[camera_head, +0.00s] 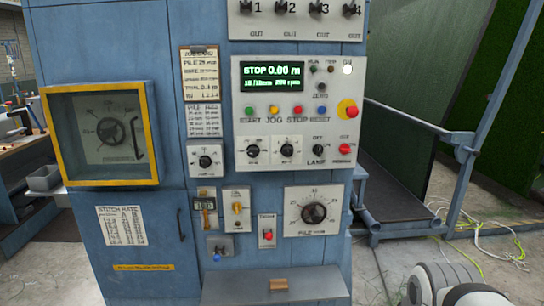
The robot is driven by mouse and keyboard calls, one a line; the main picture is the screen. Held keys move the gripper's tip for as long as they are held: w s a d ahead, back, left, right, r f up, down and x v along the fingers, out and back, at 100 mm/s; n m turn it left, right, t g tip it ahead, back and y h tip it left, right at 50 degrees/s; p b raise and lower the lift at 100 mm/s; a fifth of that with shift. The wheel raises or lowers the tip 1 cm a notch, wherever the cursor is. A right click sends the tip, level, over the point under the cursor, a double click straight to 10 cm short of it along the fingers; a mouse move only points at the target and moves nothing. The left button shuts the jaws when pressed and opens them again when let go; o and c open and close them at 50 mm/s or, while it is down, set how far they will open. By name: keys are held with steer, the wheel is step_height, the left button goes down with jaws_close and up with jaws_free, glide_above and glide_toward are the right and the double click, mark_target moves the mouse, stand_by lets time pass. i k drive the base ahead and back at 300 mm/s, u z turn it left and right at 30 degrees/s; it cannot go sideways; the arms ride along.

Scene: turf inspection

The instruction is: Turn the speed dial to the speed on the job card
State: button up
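The job card (200,75) is clipped to the blue machine front at centre left; its lines, one seeming to begin "PILE", are too small to read surely. Several dials show, and I cannot tell by label which is the speed dial. A large round dial (110,131) sits behind a yellow-framed window (152,118), which looks closed. Two small black knobs (252,151) (286,151) are on the white control panel (330,95). A small dial (205,161) is below the cards. A large dial (313,212) marked "PILE" is lower right. My gripper is out of view.
The display (272,77) reads "STOP 0.00 m". A red button on yellow (347,109) is at the panel's right. A grey ledge (245,289) juts out below. A metal frame (420,135) stands right, with cables (485,225) on the floor. A workbench (22,155) is left.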

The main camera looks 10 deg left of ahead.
mark_target(253, 151)
steer(key=u, duration=0.05)
steer(key=i, duration=1)
steer(key=z, duration=0.1)
